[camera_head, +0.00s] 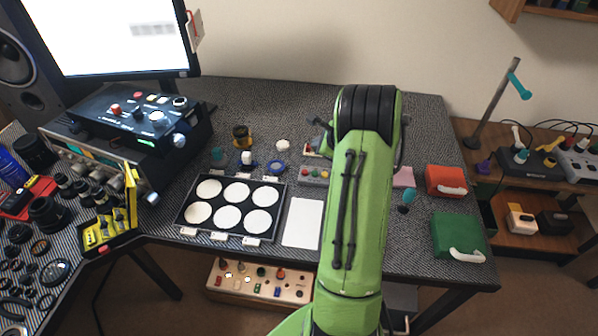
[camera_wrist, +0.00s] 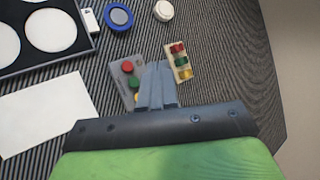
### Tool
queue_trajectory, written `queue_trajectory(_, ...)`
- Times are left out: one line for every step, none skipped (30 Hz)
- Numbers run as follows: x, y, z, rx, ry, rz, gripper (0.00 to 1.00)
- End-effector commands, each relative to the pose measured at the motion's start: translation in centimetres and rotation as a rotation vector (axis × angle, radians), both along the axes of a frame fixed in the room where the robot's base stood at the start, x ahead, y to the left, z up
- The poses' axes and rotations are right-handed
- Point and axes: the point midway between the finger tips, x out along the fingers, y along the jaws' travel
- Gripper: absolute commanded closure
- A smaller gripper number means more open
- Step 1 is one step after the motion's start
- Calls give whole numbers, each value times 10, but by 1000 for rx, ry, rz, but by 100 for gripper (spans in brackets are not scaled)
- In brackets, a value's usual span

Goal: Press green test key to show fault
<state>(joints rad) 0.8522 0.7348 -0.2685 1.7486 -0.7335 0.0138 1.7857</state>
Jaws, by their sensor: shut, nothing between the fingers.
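A grey key box (camera_wrist: 118,74) lies on the striped mat in the wrist view, with a red key (camera_wrist: 127,67) and a green key (camera_wrist: 134,83) in a row. A yellowish key below them is partly hidden by my fingers. My gripper (camera_wrist: 158,66) is shut and empty, its fingers just right of the green key and overlapping the box's right side in the picture. I cannot tell whether the fingers touch the box. In the head view the key box (camera_head: 315,181) shows left of my green arm, which hides the gripper.
A beige block with coloured lamps (camera_wrist: 180,62) lies right of my fingers. A black tray with white discs (camera_head: 181,213), a white sheet (camera_head: 301,223) and a blue ring (camera_head: 276,167) lie left of the arm. Red (camera_head: 445,178) and green (camera_head: 457,236) cases lie right.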

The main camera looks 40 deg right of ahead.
Motion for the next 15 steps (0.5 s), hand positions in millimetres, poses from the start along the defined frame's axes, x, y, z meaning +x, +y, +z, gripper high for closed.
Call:
queue_trajectory(-1, -2, -2, 7, -3, -10, 100)
queue_trajectory(-1, -3, -2, 8, -4, -12, 100)
queue_trajectory(-1, -3, -1, 9, -5, -12, 100)
queue_trajectory(-1, -2, -1, 9, -5, -12, 100)
queue_trajectory(0, -2, -1, 8, -5, -11, 100)
queue_trajectory(-1, -2, -1, 7, -3, -11, 100)
queue_trajectory(0, -2, -1, 7, -3, -11, 100)
queue_trajectory(0, -2, -1, 7, -3, -11, 100)
queue_trajectory(0, -2, -1, 7, -3, -10, 100)
queue_trajectory(0, -2, -2, 7, -3, -9, 100)
queue_trajectory(0, -2, -2, 7, -3, -9, 100)
queue_trajectory(0, -2, -4, 7, -3, -9, 100)
queue_trajectory(0, -2, -6, 7, -3, -9, 100)
queue_trajectory(0, -1, -9, 7, -3, -9, 100)
queue_trajectory(0, -1, -12, 7, -2, -8, 100)
